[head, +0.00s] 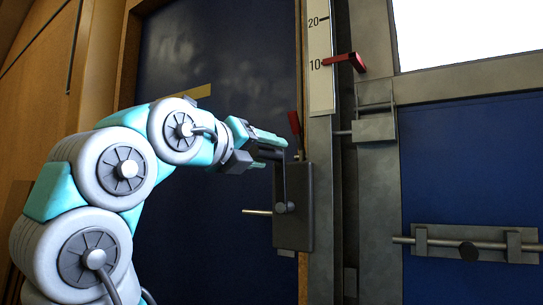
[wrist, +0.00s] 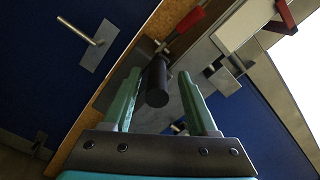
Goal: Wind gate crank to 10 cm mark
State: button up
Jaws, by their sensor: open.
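The gate crank is a dark box (head: 302,228) on the frame post, with a hub low on it and a crank arm (head: 283,180) pointing up. Its black cylindrical handle (wrist: 157,84) shows in the wrist view between my two teal fingers, with a gap on each side. My gripper (head: 268,143) is open around the handle at the top of the crank arm; it also shows in the wrist view (wrist: 160,75). The white scale (head: 320,85) shows marks 10 and 20. A red pointer (head: 344,60) sits at about the 10 mark.
A red lever (head: 294,122) stands just above the crank box. A grey latch (head: 374,126) and a sliding bolt (head: 468,245) are on the right. A blue door (head: 215,50) is behind my arm. A bright pane (head: 465,30) is at upper right.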

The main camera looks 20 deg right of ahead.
aim_at(252, 150)
jog(key=v, duration=0.5)
jog(key=shift+s+a, duration=0.2)
jog(key=shift+a, duration=0.1)
